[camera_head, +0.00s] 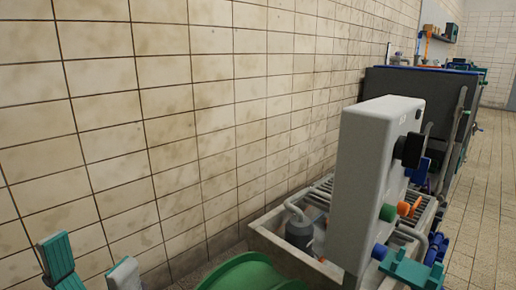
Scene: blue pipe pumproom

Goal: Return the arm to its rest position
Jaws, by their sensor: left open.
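My left gripper (92,268) shows at the bottom left corner, in front of the tiled wall. Its two fingers stand apart, one with a teal face and one pale grey with a teal edge. Nothing shows between them. The lower part of the gripper and its arm are cut off by the picture's bottom edge. My right gripper cannot be made out in this view.
A tiled wall (200,110) runs along the left. A tall grey box (373,175) with knobs stands over a pale trough (285,256). A round green thing (255,273) lies at the bottom. A dark tank (390,87) stands behind. Tiled floor (490,190) is clear at right.

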